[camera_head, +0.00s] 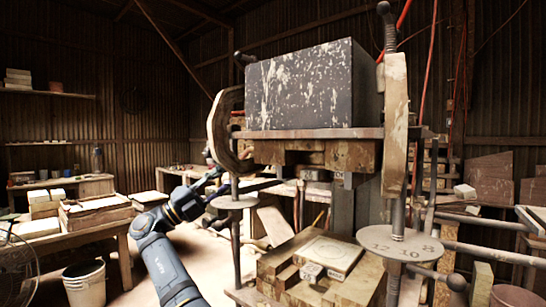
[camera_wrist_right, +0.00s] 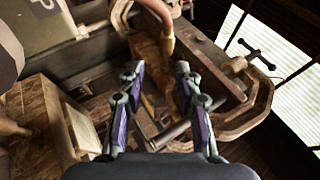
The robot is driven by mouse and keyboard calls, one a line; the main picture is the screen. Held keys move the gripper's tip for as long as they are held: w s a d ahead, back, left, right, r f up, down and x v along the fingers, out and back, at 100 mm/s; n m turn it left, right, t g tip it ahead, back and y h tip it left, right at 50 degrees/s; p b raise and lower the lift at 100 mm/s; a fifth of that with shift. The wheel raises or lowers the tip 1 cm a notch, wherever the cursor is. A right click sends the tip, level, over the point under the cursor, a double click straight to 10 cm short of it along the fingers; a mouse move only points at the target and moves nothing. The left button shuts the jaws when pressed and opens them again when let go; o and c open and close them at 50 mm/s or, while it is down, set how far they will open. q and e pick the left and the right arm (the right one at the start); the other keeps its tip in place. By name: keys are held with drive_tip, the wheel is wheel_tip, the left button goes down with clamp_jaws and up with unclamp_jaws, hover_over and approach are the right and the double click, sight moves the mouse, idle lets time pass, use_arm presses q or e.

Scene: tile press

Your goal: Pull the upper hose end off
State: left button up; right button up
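A reddish hose (camera_wrist_right: 160,10) comes down from the top of the right wrist view and ends in a tan end piece (camera_wrist_right: 167,42). My right gripper (camera_wrist_right: 158,68) is open, its two fingers apart with nothing held between them. The hose end appears just beyond the fingertips, over the gap; I cannot tell its exact depth. In the head view an orange-red hose (camera_head: 427,95) hangs behind the press (camera_head: 310,133); its ends are not clear there. My left gripper (camera_head: 215,178) is small and dark by the press's left clamp, and its fingers are unclear. My right gripper does not show in the head view.
A large dark speckled block (camera_head: 300,88) sits on the press between curved clamps. A round numbered plate (camera_head: 400,245) and wooden blocks (camera_head: 330,254) are lower down. A bucket (camera_head: 85,284) and a workbench (camera_head: 85,222) stand at left. Open floor lies between bench and press.

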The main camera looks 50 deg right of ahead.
drive_tip(key=r+p+x, duration=0.1)
drive_tip(key=p+x, duration=0.1)
drive_tip(key=x, duration=0.8)
drive_tip(key=shift+a, duration=0.35)
drive_tip(key=shift+s, duration=0.15)
clamp_jaws()
drive_tip(key=shift+p, duration=0.3)
